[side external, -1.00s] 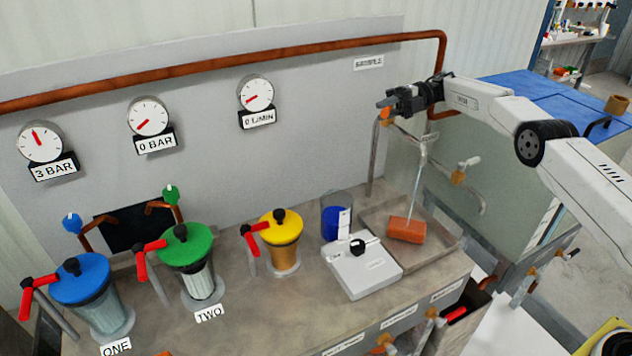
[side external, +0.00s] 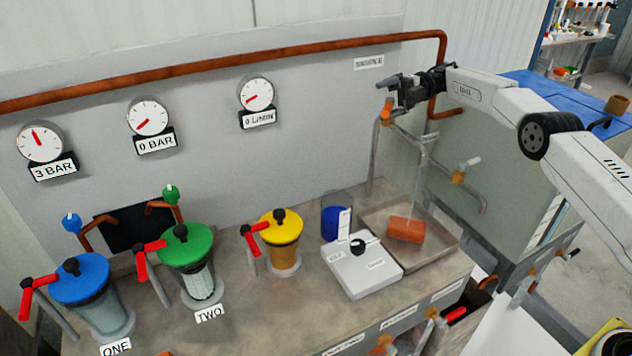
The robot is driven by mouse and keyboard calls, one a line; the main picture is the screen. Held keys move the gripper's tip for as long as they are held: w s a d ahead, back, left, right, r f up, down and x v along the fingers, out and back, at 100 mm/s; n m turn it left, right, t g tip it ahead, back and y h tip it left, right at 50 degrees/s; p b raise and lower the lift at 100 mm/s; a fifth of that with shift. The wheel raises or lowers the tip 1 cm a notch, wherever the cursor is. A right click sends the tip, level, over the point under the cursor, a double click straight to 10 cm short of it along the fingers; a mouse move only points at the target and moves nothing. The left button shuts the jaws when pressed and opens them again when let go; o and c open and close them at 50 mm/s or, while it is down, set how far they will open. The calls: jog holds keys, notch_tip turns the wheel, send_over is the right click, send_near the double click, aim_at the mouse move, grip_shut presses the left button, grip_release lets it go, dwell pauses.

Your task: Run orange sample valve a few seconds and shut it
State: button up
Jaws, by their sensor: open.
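The orange valve (side external: 387,112) sits on the upright pipe at the back right of the bench. My gripper (side external: 386,82) is open just above it, its fingers pointing left, and it looks apart from the valve. A thin pale line, which looks like a stream, runs from the pipe outlet (side external: 427,138) down toward the shallow grey tray (side external: 449,247). An orange-brown block (side external: 405,229) lies in the tray. The valve handle's exact angle is too small to tell.
A clear beaker with blue contents (side external: 334,222) and a white box with a black knob (side external: 350,276) stand left of the tray. Blue (side external: 85,280), green (side external: 187,250) and yellow (side external: 280,230) lidded vessels line the bench. A copper pipe (side external: 250,60) crosses the wall.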

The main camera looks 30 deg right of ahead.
jog(key=shift+s+r, duration=0.25)
jog(key=shift+r, duration=0.75)
jog(key=s+r, duration=0.8)
jog(key=s, duration=0.5)
jog(key=shift+s+a+r, duration=0.15)
jog(key=shift+s+r, duration=0.15)
jog(key=shift+r, duration=0.05)
